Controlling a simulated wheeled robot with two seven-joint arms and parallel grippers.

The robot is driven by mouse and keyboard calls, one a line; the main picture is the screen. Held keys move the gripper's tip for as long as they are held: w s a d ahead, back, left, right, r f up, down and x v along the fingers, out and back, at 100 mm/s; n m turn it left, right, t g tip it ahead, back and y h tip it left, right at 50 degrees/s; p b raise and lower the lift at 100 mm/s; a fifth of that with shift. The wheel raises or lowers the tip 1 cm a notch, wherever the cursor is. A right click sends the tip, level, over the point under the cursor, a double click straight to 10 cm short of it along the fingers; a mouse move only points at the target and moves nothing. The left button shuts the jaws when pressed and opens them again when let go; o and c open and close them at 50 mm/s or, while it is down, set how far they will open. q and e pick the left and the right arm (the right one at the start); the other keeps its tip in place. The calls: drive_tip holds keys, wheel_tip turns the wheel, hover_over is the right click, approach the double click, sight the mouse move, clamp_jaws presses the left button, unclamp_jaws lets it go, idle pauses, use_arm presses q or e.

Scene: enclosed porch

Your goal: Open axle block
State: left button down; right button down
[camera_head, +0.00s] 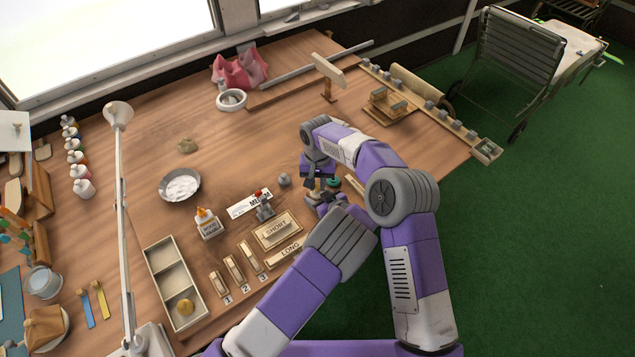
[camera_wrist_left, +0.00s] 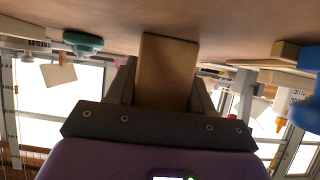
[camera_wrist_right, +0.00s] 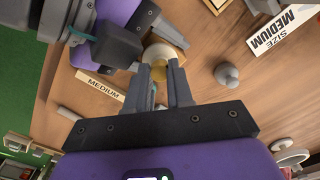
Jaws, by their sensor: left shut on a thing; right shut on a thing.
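My left gripper (camera_head: 322,200) and my right gripper (camera_head: 314,182) are close together near the front edge of the workbench (camera_head: 245,135). In the left wrist view my left gripper (camera_wrist_left: 165,85) is shut on a tan wooden block (camera_wrist_left: 167,70). In the right wrist view my right gripper (camera_wrist_right: 166,85) is shut on a small yellowish rounded piece (camera_wrist_right: 174,76), with a pale round part (camera_wrist_right: 163,54) just beyond it. The left gripper's fingers show beside that piece. The arms hide most of both held things in the head view, and I cannot tell whether they are joined.
A lamp (camera_head: 122,200) rises farther left. The bench behind the grippers is mostly clear.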

drive_tip(key=n, duration=0.5)
drive_tip(key=shift+r, duration=0.25)
idle(0.4)
drive_tip(key=shift+r, duration=0.9)
drive_tip(key=shift+r, duration=2)
use_arm(q)
unclamp_jaws()
